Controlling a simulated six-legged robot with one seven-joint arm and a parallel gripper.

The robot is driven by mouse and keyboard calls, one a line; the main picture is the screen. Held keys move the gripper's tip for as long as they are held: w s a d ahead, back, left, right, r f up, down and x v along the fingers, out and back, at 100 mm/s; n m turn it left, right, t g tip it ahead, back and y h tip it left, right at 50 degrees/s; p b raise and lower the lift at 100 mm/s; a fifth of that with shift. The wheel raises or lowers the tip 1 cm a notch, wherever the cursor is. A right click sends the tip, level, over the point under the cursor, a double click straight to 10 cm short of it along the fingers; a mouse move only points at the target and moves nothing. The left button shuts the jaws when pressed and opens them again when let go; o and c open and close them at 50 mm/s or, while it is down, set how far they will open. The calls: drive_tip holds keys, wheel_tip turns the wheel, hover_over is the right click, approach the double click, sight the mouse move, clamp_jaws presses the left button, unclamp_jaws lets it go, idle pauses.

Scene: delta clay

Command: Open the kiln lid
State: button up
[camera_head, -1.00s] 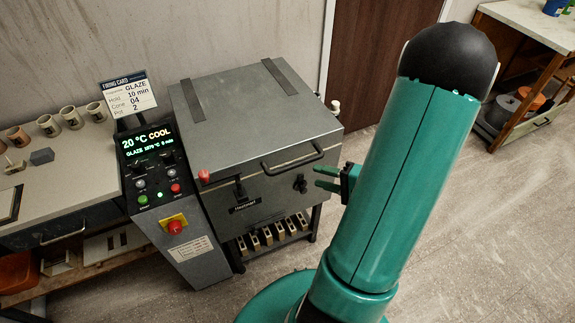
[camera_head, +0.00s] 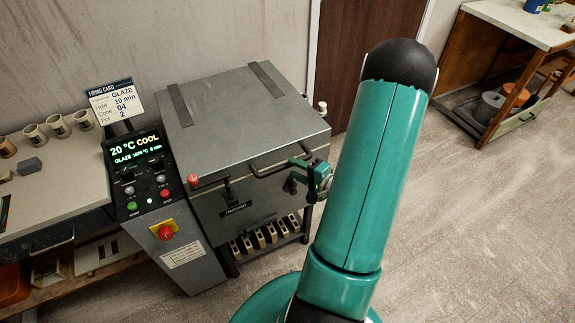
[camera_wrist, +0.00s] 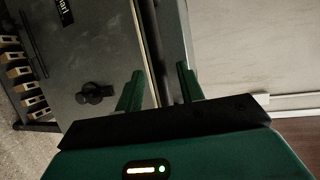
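The grey kiln (camera_head: 245,195) stands against the wall with its flat lid (camera_head: 240,105) down. A dark bar handle (camera_head: 268,172) runs along the lid's front edge. My gripper (camera_head: 298,168) is at the right end of this handle. In the wrist view, my gripper (camera_wrist: 160,88) is open, with its two green fingers apart on either side of the lid's front edge and the dark bar. Whether the fingers touch the handle cannot be told. A red knob (camera_head: 193,181) sits at the lid's front left corner.
The control panel (camera_head: 150,185), reading 20 °C COOL, stands left of the kiln, with a firing card (camera_head: 116,103) above it. A bench (camera_head: 60,195) with cups is farther left. A wooden worktable (camera_head: 515,25) stands at the far right. The floor (camera_head: 470,220) on the right is clear.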

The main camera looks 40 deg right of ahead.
sight(290, 166)
drive_tip(key=shift+x, duration=1.9)
drive_tip(key=shift+a, duration=0.1)
drive_tip(key=shift+c, duration=0.2)
clamp_jaws()
drive_tip(key=shift+r, duration=0.15)
